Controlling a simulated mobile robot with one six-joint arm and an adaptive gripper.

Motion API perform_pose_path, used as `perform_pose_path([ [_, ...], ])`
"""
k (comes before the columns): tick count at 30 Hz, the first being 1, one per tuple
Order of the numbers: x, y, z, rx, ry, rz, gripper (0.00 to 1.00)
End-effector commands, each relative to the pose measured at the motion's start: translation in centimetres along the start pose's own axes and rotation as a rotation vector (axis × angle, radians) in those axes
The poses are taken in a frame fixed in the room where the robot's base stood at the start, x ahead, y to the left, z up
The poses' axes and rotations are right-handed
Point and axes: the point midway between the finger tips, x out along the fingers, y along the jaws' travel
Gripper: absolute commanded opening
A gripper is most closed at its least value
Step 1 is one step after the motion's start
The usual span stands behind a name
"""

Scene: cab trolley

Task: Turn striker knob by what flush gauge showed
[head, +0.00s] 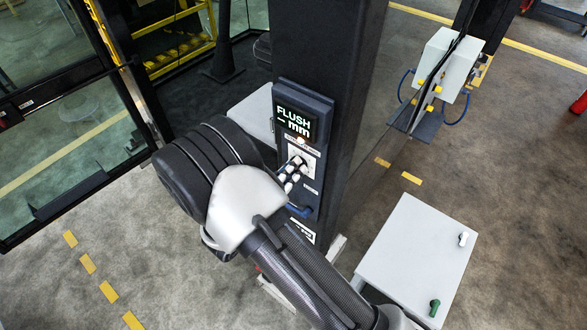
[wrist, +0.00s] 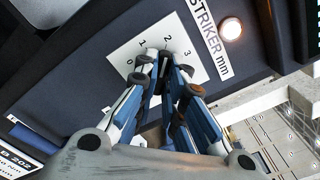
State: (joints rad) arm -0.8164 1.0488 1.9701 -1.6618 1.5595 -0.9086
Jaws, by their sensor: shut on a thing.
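The flush gauge display (head: 296,121) is on the panel of the dark pillar. It reads FLUSH, with a dash before mm, and I see no number. Below it in the head view, my gripper (head: 297,164) reaches the panel. The fingers are on the striker knob at the plate's middle. They hide the knob and its pointer, so I cannot tell its setting.
A lit round lamp (wrist: 230,28) is beside the STRIKER mm label (wrist: 208,30). A blue handle (head: 300,211) is low on the panel. A light cabinet (head: 415,255) with a white and a green knob stands at right. A glass door (head: 70,130) is at left.

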Motion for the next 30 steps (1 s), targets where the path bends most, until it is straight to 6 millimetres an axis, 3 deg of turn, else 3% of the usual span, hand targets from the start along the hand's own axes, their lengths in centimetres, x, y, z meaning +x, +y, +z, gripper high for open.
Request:
perform_pose_path([
  [2,0.0,0.0,0.0,0.001,-0.001,0.0,0.0],
  [3,0.0,0.0,0.0,0.001,0.0,0.0,0.13],
  [11,0.0,0.0,0.0,0.001,0.0,0.0,0.3],
  [22,-0.4,0.0,0.0,0.001,-0.001,0.001,0.3],
  [26,-2.0,0.1,0.1,0.001,-0.003,0.004,0.3],
  [30,-5.0,0.1,0.1,0.001,-0.005,0.005,0.3],
])
